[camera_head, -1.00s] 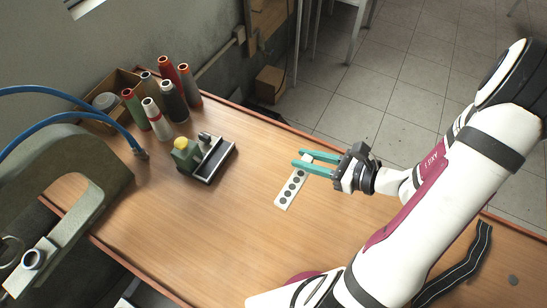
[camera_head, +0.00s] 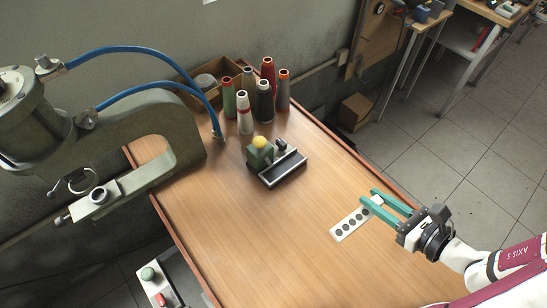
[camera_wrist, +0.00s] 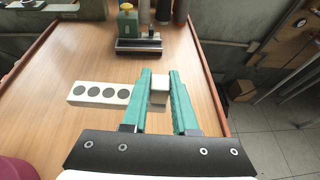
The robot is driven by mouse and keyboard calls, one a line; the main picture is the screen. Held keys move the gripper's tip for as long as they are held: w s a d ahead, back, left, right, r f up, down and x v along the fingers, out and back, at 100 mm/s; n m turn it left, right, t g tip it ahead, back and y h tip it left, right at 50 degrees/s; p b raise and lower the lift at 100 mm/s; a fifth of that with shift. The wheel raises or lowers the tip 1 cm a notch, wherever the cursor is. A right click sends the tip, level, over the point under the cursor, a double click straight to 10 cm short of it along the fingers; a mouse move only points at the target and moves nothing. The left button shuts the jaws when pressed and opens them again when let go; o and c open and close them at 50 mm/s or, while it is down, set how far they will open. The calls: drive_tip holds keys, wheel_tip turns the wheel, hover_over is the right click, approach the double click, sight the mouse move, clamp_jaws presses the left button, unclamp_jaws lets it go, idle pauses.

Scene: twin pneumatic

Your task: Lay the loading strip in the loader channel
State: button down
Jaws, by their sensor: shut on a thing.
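The loading strip (camera_head: 350,224) is a pale flat bar with a row of dark round spots. In the wrist view the strip (camera_wrist: 100,93) extends left from my fingers. My gripper (camera_head: 370,200) is shut on its pale block-like end, which shows between the teal fingers in the wrist view (camera_wrist: 159,85). The strip is at or just above the wood; I cannot tell whether it touches. The loader channel (camera_head: 284,169) is a dark trough with a light rim, beside a green block with a yellow knob. It also shows ahead in the wrist view (camera_wrist: 138,46), apart from the strip.
Several thread cones (camera_head: 264,100) and a cardboard box (camera_head: 207,83) stand behind the loader. A large grey-green press (camera_head: 170,130) with blue hoses is at the left. The wooden table (camera_head: 240,230) is clear between strip and loader.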

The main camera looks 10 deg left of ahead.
drive_tip(key=w+a+r+n, duration=0.1)
drive_tip(key=w+a, duration=0.2)
drive_tip(key=w, duration=0.4)
drive_tip(key=w+a+r, duration=0.1)
drive_tip(key=w+a, duration=0.3)
drive_tip(key=w, duration=0.4)
drive_tip(key=shift+g+y, duration=0.4)
drive_tip(key=w+a+f, duration=0.1)
drive_tip(key=a+f, duration=0.1)
drive_tip(key=a, duration=0.1)
drive_tip(key=w+a+f, duration=0.1)
drive_tip(key=a+f, duration=0.1)
drive_tip(key=a, duration=0.1)
drive_tip(key=w+a+f, duration=0.1)
drive_tip(key=a+f, duration=0.2)
drive_tip(key=shift+w+a, duration=0.1)
drive_tip(key=shift+a, duration=0.2)
wheel_tip(320, 180, down, 4)
drive_tip(key=shift+w+a+r, duration=0.1)
drive_tip(key=shift+a, duration=0.05)
drive_tip(key=shift+f, duration=0.2)
drive_tip(key=shift+f, duration=0.1)
drive_tip(key=c, duration=0.7)
unclamp_jaws()
